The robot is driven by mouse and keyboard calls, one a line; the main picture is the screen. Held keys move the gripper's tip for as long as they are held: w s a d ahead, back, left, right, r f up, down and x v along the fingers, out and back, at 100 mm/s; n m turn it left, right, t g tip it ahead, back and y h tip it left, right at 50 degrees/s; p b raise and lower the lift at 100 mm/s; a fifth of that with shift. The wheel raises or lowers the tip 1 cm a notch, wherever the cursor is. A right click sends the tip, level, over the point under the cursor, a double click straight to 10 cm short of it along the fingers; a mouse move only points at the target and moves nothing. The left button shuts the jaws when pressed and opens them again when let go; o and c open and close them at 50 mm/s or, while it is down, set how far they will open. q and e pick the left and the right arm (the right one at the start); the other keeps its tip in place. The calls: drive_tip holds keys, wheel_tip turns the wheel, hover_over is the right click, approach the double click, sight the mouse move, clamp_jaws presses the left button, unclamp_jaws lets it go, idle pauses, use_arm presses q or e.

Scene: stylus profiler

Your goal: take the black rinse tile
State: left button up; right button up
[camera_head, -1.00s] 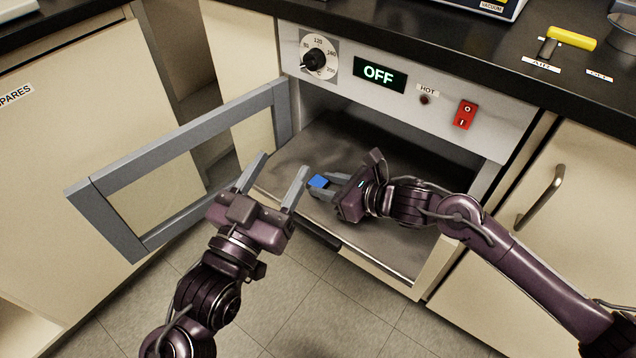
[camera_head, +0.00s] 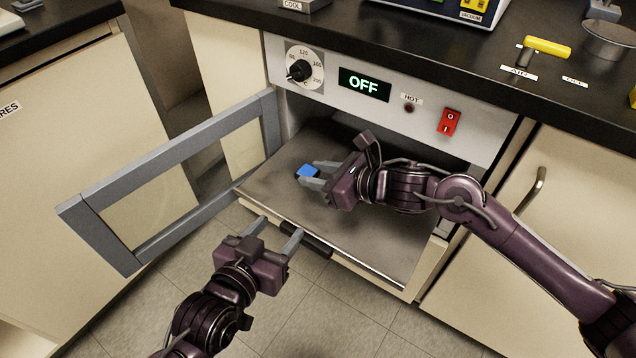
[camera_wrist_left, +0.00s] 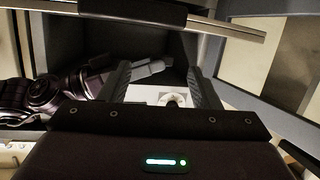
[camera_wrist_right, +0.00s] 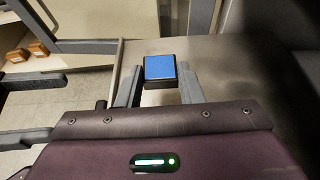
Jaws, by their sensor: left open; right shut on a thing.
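My right gripper (camera_head: 310,172) is shut on a small square tile (camera_head: 306,171) with a blue top. In the right wrist view the tile (camera_wrist_right: 160,68) shows black edges around the blue face, between the fingertips. It is over the oven's pulled-out shelf (camera_head: 370,235); whether it touches the shelf I cannot tell. My left gripper (camera_head: 278,228) is open and empty, just in front of the shelf's front edge. I see no separate all-black tile.
The oven door (camera_head: 160,185) stands open to the left. The oven panel has a dial (camera_head: 300,70), an OFF display (camera_head: 364,84) and a red switch (camera_head: 449,121). Small orange blocks (camera_wrist_right: 40,49) sit at the left in the right wrist view. The shelf around the tile looks bare.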

use_arm(q)
drive_tip(key=s+a+f+g+y+p, duration=0.2)
drive_tip(key=s+a+f+g+y, duration=0.1)
drive_tip(key=s+f+g, duration=0.5)
drive_tip(key=shift+s+a+f+p, duration=0.35)
drive_tip(key=shift+s+f, duration=1)
drive_tip(key=shift+f, duration=1.05)
use_arm(e)
wheel_tip(320, 180, up, 14)
drive_tip(key=o, duration=0.4)
clamp_jaws()
